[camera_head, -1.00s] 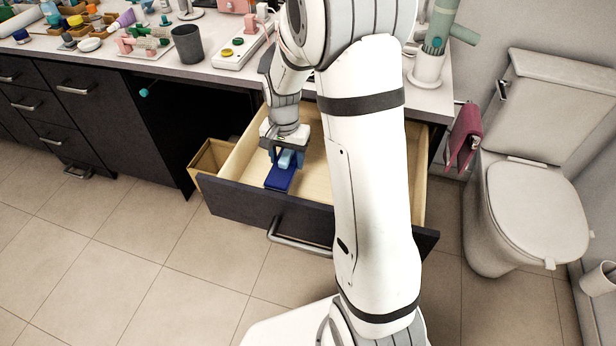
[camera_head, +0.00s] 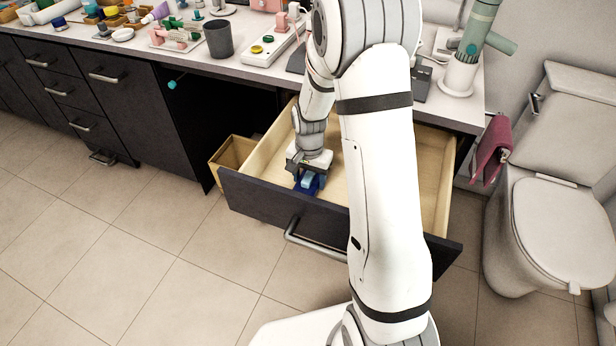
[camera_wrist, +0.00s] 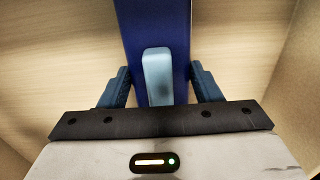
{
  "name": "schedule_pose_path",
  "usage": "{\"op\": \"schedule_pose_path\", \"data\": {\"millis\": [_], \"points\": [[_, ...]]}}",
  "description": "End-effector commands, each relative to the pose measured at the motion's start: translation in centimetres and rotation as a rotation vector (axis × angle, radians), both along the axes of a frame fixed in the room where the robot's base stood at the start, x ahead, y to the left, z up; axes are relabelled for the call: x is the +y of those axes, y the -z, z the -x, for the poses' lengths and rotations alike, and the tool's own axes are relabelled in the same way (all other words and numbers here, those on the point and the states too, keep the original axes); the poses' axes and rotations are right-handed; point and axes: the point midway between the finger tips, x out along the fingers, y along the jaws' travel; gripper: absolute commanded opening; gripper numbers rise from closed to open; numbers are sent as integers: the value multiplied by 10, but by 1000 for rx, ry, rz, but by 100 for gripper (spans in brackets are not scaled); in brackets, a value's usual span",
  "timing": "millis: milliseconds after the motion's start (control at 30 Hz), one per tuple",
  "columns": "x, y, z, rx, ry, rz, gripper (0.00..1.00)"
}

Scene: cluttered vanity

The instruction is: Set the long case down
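The long case is dark blue with a light blue raised piece on top. In the head view the case (camera_head: 307,188) is inside the open drawer (camera_head: 275,205), near its front panel at the left. In the wrist view the case (camera_wrist: 155,25) runs up and out of the top of the picture, over the drawer's wood floor. My gripper (camera_head: 309,179) points down into the drawer. In the wrist view my gripper (camera_wrist: 158,72) has one blue finger against each long side of the case. Whether the case touches the drawer floor cannot be told.
The drawer's right part looks empty, partly behind my arm. A tan bin (camera_head: 232,152) stands left of the drawer. The countertop (camera_head: 200,62) above is cluttered, with a dark grey cup (camera_head: 218,39). A toilet (camera_head: 550,215) stands at the right.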

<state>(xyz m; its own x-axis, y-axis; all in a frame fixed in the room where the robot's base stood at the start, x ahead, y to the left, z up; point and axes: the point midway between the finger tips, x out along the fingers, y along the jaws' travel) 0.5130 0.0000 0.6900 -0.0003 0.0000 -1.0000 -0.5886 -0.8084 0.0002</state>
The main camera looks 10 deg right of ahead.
Motion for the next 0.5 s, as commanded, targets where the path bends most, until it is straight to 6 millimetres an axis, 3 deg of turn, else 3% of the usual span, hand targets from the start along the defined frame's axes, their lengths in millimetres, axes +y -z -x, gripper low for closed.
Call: {"op": "schedule_pose_path", "data": {"millis": [233,500], "points": [[0,-1,0,0,-1,0,78],[0,-3,0,0,-1,0,78]]}}
